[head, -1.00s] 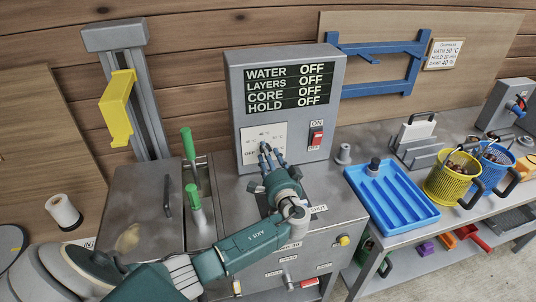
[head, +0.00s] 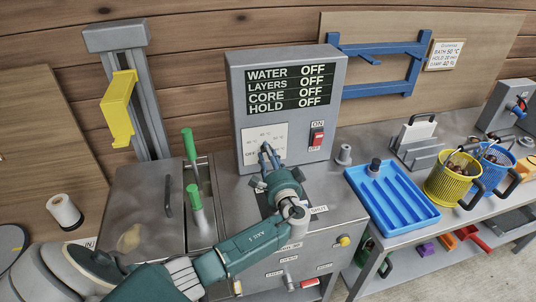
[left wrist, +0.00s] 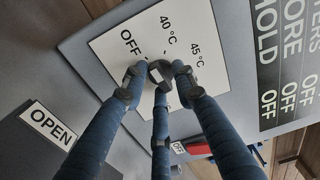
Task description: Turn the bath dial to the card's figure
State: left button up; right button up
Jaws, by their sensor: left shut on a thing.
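The bath dial (left wrist: 158,73) is a small dark grey knob with a pale mark, on a white plate (left wrist: 118,38) printed OFF, 40 °C and 45 °C. My left gripper (head: 267,150) reaches the plate on the grey control box, and its blue fingers are shut around the dial. The fingers also surround the knob in the left wrist view (left wrist: 159,80). They partly cover it and the lower scale, so I cannot tell which figure it points at. The card (head: 444,54) hangs on the back board at upper right and reads BATH 50 °C. My right gripper is out of view.
The display (head: 290,86) above the dial shows WATER, LAYERS, CORE and HOLD all OFF. A red ON/OFF switch (head: 316,138) sits right of the dial. A blue tray (head: 392,196) and yellow basket (head: 452,182) stand at right. Green handles (head: 194,196) rise at left.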

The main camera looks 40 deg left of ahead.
pick_arm(q)
jog(key=shift+s+d+f+m+p, duration=0.1)
jog(key=shift+f+m+p, duration=0.2)
jog(key=shift+m, duration=0.75)
jog(key=shift+s+d+f+m+p, duration=0.1)
jog(key=shift+f+m+p, duration=0.15)
jog(key=shift+m, duration=0.8)
jog(key=o, duration=1)
jog(key=shift+c, duration=0.2)
jog(key=v, duration=1.1)
jog(key=shift+s+d+r, duration=0.25)
jog(key=shift+d, duration=0.05)
